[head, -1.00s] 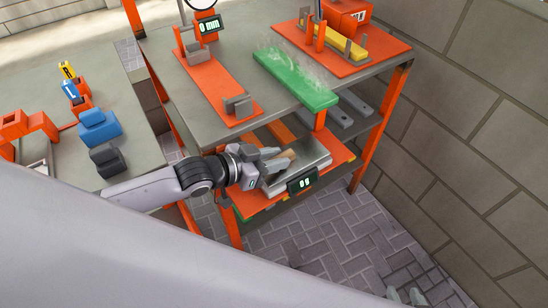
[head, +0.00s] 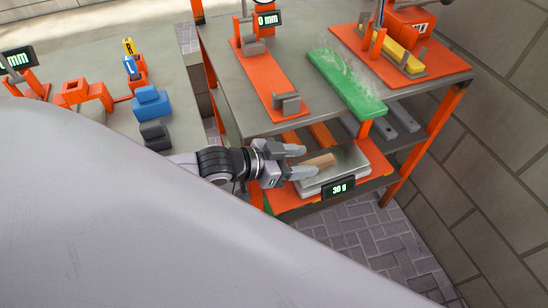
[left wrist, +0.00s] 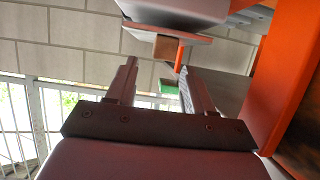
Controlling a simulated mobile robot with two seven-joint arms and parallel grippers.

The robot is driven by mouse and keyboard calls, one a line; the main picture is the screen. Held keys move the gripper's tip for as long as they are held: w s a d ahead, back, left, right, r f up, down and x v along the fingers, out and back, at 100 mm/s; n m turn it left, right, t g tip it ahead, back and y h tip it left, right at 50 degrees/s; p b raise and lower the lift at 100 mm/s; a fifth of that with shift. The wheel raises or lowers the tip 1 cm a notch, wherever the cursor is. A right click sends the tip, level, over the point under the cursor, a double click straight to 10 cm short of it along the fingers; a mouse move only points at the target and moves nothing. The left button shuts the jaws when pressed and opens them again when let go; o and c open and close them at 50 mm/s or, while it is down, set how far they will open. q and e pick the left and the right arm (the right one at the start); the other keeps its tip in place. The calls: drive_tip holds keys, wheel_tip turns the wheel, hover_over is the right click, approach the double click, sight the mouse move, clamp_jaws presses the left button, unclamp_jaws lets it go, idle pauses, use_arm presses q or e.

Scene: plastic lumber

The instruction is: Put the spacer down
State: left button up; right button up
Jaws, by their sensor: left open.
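The spacer seems to be the small tan block (head: 320,163) lying on the grey plate of a scale (head: 347,161) on the shelf under the table top. The scale's display (head: 338,188) reads 30 g. My left gripper (head: 299,161) is open at the left side of the scale, its fingers pointing right, just short of the tan block. In the left wrist view the open fingers (left wrist: 155,85) have nothing between them, and the tan block's end (left wrist: 163,46) shows beyond them against the plate (left wrist: 165,33). My right gripper is not in view.
Above the scale is the table top (head: 235,90), with an orange gauge stand (head: 268,75), a green board (head: 345,85) and an orange fixture with a yellow bar (head: 400,52). Orange posts (head: 430,140) edge the shelf. Blue (head: 152,104) and black blocks (head: 155,136) stand on the left table.

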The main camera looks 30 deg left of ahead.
use_arm(q)
drive_tip(key=v, duration=0.8)
drive_tip(key=shift+p, duration=0.3)
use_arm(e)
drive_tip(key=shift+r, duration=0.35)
use_arm(q)
drive_tip(key=shift+s, duration=0.2)
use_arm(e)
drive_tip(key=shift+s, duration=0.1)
